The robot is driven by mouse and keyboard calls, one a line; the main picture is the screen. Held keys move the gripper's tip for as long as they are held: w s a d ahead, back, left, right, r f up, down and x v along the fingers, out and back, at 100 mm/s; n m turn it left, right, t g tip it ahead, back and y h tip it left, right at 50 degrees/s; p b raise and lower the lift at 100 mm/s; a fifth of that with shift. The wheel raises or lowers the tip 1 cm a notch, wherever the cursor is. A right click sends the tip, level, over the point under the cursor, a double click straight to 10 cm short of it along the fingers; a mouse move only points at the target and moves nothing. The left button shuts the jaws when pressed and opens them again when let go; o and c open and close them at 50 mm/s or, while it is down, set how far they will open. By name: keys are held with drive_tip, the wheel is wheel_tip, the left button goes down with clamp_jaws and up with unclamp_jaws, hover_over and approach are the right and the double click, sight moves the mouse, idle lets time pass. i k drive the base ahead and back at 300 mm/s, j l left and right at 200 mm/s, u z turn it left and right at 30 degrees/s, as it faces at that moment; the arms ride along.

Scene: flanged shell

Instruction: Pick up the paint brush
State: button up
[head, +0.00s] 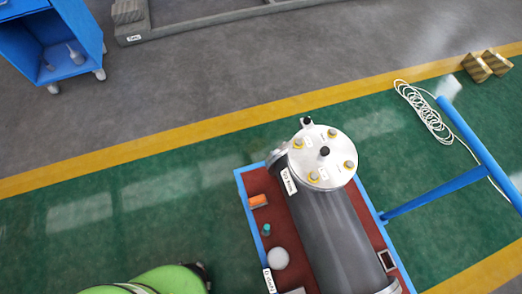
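I cannot make out a paint brush for certain in the head view. A small orange piece with a darker end (258,201) lies on the red top of the blue-edged cart (240,185), near its left edge, too small to identify. A small teal item (266,230) stands just below it in the picture. My gripper is not in view, so its state and its place relative to these things are hidden.
A large dark cylinder (335,225) with a pale flanged end (323,157) fills much of the cart. A white ball (278,258) and a small dark-framed box (386,260) flank it. A coiled white cable (425,112) lies on the green floor. A blue cabinet (75,65) stands upper left.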

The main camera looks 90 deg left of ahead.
sight(266, 229)
drive_tip(key=k+j, duration=0.85)
drive_tip(key=k+j+u, duration=0.1)
drive_tip(key=k+j, duration=0.8)
drive_tip(key=i+l+z, duration=0.3)
drive_tip(key=i, duration=0.4)
drive_tip(key=i+z, duration=0.25)
drive_tip(key=i, duration=0.4)
